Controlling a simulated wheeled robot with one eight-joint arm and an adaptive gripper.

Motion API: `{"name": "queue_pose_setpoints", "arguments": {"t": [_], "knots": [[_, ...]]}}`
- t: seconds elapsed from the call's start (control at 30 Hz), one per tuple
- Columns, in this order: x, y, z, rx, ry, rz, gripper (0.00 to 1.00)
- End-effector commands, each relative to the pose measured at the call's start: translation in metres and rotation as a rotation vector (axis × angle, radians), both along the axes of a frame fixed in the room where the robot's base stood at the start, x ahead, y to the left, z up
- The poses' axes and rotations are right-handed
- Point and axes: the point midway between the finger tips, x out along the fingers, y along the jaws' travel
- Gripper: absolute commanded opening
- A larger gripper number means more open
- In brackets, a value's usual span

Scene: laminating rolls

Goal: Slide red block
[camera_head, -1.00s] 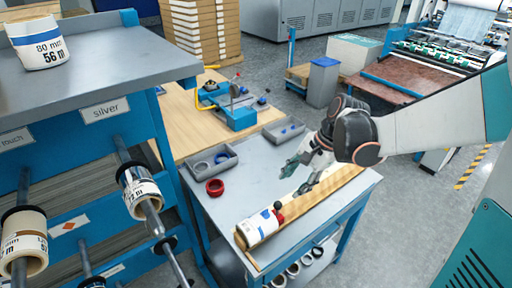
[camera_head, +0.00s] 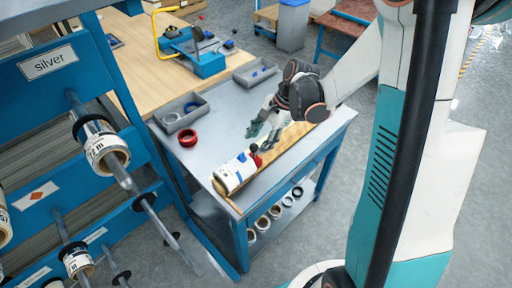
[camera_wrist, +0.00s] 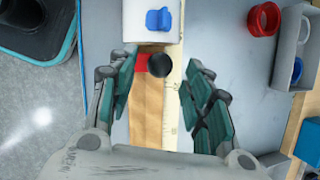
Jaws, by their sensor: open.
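The red block (camera_head: 257,160) sits on the wooden measuring board (camera_head: 289,138), against the near end of a white roll (camera_head: 236,172). A round black knob (camera_head: 254,148) stands by it. In the wrist view the red block (camera_wrist: 141,63) is partly covered by the knob (camera_wrist: 159,66), just below the roll (camera_wrist: 150,20) with its blue insert (camera_wrist: 158,19). My gripper (camera_head: 264,134) is over the board, close to the knob. In the wrist view my gripper (camera_wrist: 157,82) is open, its teal fingers on either side of the board, with nothing held between them.
A red ring (camera_head: 187,137) and two grey trays (camera_head: 254,76) lie on the grey table (camera_head: 215,115). Several rings stand on its lower shelf. A blue rack (camera_head: 60,110) with rolls on rods is at the left. The table between ring and board is clear.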

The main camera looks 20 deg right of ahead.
Motion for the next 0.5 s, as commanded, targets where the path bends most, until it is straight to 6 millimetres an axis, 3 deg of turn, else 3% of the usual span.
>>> {"name": "queue_pose_setpoints", "arguments": {"t": [0.2,0.5], "knots": [[0.002,0.010,-0.021,0.000,0.000,0.001,0.46],[0.002,0.011,-0.024,0.000,-0.001,0.000,0.46]]}}
